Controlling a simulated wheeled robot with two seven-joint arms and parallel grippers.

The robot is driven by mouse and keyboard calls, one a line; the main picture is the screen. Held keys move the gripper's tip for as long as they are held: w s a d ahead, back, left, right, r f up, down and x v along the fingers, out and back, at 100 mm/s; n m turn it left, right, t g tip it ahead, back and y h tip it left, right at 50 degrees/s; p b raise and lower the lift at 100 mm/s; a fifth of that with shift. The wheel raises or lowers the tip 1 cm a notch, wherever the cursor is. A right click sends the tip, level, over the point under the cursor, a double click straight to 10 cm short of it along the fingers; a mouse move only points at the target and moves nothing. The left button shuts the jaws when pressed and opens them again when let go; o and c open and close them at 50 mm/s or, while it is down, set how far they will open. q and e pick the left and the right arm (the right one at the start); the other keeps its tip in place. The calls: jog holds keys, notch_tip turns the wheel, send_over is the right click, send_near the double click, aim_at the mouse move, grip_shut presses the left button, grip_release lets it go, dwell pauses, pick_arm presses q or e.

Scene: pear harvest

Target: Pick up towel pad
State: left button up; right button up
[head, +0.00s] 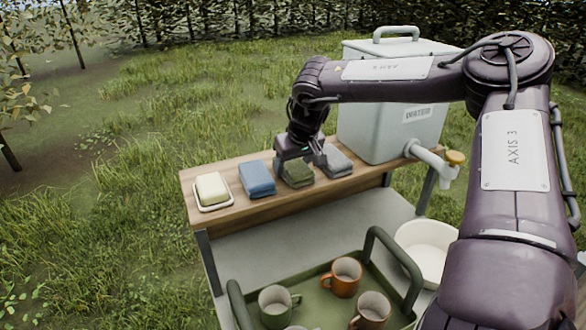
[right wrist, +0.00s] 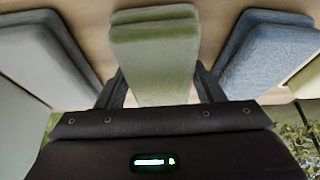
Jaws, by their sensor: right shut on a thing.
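Three folded towel pads lie in a row on the wooden shelf: a blue one (head: 257,179), a green one (head: 297,175) and a grey one (head: 335,162). My right gripper (head: 301,159) reaches down from above onto the green towel pad and is shut on it. In the right wrist view the green towel pad (right wrist: 154,62) sits between the two fingers, with the blue pad (right wrist: 268,55) to the right and the grey pad (right wrist: 52,55) to the left, both close by. The green pad appears to be at shelf level. My left gripper is out of view.
A cream block on a white dish (head: 214,207) is at the shelf's (head: 236,211) left end. A water tank (head: 382,129) with a tap stands right of the grey pad. Below are a green tray (head: 325,281) with several mugs and a white basin (head: 430,259).

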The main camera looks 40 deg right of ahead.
aim_at(293, 163)
jog(key=shift+r, duration=0.1)
jog(key=shift+r, duration=0.55)
notch_tip(293, 163, up, 19)
jog(key=b, duration=0.2)
jog(key=shift+b, duration=0.3)
jog(key=shift+f, duration=0.1)
jog(key=o, duration=0.4)
jog(key=c, duration=0.3)
